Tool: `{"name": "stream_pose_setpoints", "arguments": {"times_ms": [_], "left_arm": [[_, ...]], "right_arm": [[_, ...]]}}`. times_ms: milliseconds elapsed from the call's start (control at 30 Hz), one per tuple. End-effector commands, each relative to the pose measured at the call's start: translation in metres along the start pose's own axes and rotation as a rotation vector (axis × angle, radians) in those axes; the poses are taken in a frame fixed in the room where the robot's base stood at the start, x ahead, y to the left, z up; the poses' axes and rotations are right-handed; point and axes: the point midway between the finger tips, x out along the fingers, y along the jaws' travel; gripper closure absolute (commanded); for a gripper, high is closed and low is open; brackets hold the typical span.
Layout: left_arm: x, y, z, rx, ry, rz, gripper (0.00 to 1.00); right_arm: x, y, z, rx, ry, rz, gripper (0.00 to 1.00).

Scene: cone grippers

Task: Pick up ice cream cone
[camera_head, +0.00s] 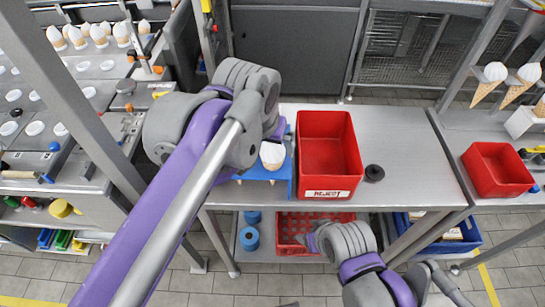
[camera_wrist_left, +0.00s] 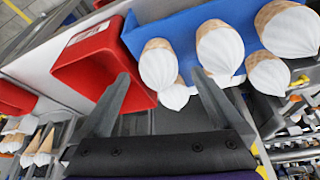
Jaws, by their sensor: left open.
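Several ice cream cones with white tops show in the left wrist view, among them a near cone (camera_wrist_left: 158,66), a middle cone (camera_wrist_left: 220,46) and a right cone (camera_wrist_left: 290,28). They sit at a blue holder (camera_wrist_left: 185,18). My left gripper (camera_wrist_left: 158,76) is open, its fingers apart on either side of the near cone in the picture. I cannot tell whether they touch it.
A red bin marked REJECT (camera_head: 328,150) stands right beside the blue stand on the grey table (camera_head: 410,160). A black round object (camera_head: 374,173) is next to the bin. Another red bin (camera_head: 497,168) and more cones (camera_head: 490,80) are at the right. The table's right part is clear.

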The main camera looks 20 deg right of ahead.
Motion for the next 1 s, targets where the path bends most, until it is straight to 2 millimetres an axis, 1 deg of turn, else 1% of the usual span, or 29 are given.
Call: {"name": "stream_pose_setpoints", "arguments": {"times_ms": [167,400,500,767,900,967,1000], "left_arm": [[0.013,0.000,0.000,-0.001,0.000,0.000,0.00],[0.049,0.002,-0.002,-0.002,0.000,0.000,0.00],[0.057,0.002,-0.002,-0.001,0.001,0.000,0.00],[0.059,0.002,-0.002,-0.001,0.001,0.000,0.00],[0.059,0.002,-0.002,-0.001,0.001,0.001,0.25],[0.059,0.002,-0.002,-0.001,0.001,0.001,0.36],[0.059,0.002,-0.002,-0.001,0.001,0.001,0.43]], "right_arm": [[0.001,0.000,0.001,0.000,0.000,0.000,0.33],[0.004,0.000,0.002,0.000,-0.002,0.000,0.33],[0.004,0.000,0.003,0.000,-0.002,0.000,0.33],[0.004,0.000,0.003,0.000,-0.002,0.000,0.33],[0.004,0.000,0.003,0.000,-0.002,0.000,0.33],[0.004,0.000,0.003,0.000,-0.002,0.000,0.33],[0.004,0.000,0.003,0.000,-0.002,0.000,0.33]]}}
